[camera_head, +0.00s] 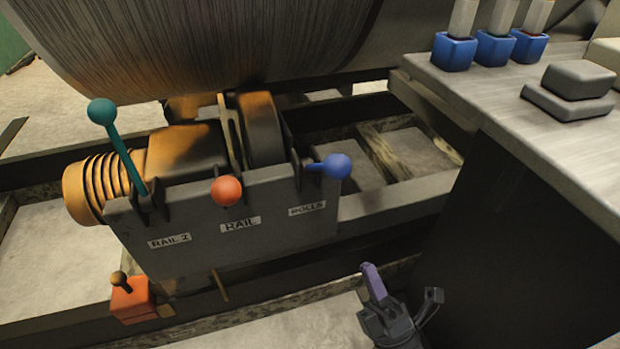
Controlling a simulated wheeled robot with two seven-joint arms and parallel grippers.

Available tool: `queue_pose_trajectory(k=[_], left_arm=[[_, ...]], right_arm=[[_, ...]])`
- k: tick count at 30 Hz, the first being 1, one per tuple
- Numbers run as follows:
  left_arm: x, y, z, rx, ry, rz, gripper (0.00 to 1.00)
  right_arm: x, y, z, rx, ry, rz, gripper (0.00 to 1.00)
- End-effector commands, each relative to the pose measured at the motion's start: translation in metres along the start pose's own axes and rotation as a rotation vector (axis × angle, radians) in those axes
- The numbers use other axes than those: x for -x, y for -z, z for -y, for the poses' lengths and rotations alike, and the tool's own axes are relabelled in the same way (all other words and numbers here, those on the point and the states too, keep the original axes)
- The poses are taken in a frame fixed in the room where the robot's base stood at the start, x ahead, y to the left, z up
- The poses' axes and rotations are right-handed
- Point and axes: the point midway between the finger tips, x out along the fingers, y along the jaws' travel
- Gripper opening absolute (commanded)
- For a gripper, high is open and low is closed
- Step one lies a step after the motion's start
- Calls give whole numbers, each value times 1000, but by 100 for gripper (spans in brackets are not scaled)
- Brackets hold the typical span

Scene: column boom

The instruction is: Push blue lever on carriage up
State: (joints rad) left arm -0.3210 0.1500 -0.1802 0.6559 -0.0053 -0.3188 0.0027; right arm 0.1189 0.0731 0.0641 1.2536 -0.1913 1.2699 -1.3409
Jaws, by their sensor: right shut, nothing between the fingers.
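The blue lever (336,167) has a round blue knob and sits at the right end of the grey carriage box (215,250). Its short arm lies roughly level, with the knob pointing right in the picture, above a small white label. My right gripper (373,281) is at the bottom, below and to the right of the blue knob and apart from it. Its purple fingers are shut with nothing between them, pointing up toward the carriage. My left gripper is not in view.
A teal lever (120,150) stands up at the left of the carriage, and an orange-red knob (225,191) is in the middle. A large dark roll (210,45) hangs above. A grey table (520,105) with blue-based items (495,48) stands at right. An orange box (132,300) is low left.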

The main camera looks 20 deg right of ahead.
Motion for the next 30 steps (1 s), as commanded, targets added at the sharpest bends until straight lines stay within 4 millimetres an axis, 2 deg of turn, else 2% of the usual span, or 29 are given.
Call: queue_pose_trajectory(k=[1, 4, 13, 16, 20, 30], left_arm=[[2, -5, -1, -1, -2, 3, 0], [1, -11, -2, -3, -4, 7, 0], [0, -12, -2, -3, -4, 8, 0], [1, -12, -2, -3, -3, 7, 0], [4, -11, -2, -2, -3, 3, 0], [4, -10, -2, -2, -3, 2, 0]], right_arm=[[-5, 1, -10, 34, -60, -9, 0], [-7, 3, -19, 74, -128, -20, 0], [-6, 4, -20, 80, -138, -21, 0], [-13, 4, -21, 80, -140, -22, 0], [-36, 4, -25, 80, -143, -22, 0], [-108, 7, -34, 79, -141, -22, 0]])
